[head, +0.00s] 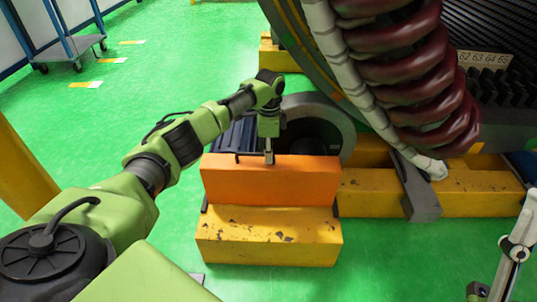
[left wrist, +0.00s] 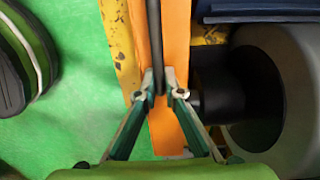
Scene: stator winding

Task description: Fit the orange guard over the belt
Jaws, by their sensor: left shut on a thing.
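The orange guard (head: 270,182) is a long box-shaped piece standing level just behind and above a chipped yellow block in the head view. It also shows as an upright strip in the left wrist view (left wrist: 174,35). My left gripper (head: 269,158) reaches down to its top edge. In the left wrist view its fingers (left wrist: 166,92) are closed around a thin black handle on the guard. A grey wheel (head: 345,125) stands behind the guard, its lower part hidden. I cannot make out the belt. Part of my right gripper (head: 510,250) shows at the lower right edge.
The yellow block (head: 268,240) sits in front of the guard. Yellow beams (head: 460,195) with a grey bracket (head: 418,190) lie to the right. A large machine with dark red coils (head: 405,60) overhangs the back right.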

